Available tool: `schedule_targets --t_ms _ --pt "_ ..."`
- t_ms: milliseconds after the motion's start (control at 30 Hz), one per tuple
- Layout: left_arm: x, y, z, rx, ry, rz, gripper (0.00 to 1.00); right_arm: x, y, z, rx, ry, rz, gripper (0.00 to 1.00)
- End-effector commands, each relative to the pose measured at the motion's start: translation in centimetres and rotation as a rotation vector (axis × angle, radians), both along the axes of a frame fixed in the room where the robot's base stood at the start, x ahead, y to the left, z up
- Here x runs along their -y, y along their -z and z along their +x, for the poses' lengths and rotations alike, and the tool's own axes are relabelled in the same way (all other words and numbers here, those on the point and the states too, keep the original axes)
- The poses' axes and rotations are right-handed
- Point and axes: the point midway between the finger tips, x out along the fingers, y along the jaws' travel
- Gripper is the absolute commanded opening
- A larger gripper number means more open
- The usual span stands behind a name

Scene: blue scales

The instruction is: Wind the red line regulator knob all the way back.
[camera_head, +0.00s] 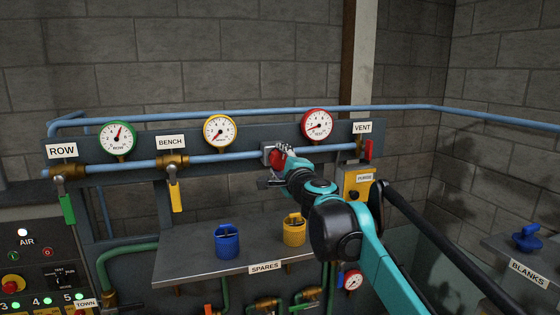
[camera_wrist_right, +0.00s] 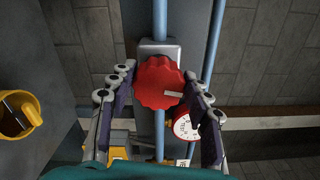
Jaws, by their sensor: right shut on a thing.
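The red regulator knob (camera_head: 276,156) sits on a grey block on the blue pipe, below the red-rimmed TEST gauge (camera_head: 317,124). In the right wrist view the scalloped knob (camera_wrist_right: 160,80) faces me, with a pale mark pointing right. My right gripper (camera_wrist_right: 158,86) has its fingers on either side of the knob and is shut on it. In the head view the gripper and arm partly cover the knob. The TEST gauge's needle points to the lower left; its face also shows in the wrist view (camera_wrist_right: 187,127). My left gripper is not in view.
A spares shelf (camera_head: 190,266) below holds a blue cup (camera_head: 227,242) and a yellow cup (camera_head: 294,231). A red-handled vent valve (camera_head: 368,150) and a yellow purge box (camera_head: 359,182) are right of the knob. Green-handled (camera_head: 68,208) and yellow-handled (camera_head: 176,196) valves are left.

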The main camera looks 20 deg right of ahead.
Motion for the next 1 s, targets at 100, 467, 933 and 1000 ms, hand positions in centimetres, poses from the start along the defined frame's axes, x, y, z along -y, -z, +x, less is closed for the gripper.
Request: schedule_targets --t_ms 100,467,933,1000 --pt "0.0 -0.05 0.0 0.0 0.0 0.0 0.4 -0.03 0.06 0.0 0.003 0.0 -0.077 0.2" --pt "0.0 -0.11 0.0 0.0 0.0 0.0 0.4 -0.03 0.16 0.0 0.007 0.0 -0.213 0.2" --pt "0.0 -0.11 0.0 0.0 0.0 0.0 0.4 -0.02 0.19 0.0 0.008 0.0 -0.234 0.2" --pt "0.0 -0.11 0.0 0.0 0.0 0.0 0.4 -0.02 0.19 0.0 0.008 0.0 -0.234 0.51"
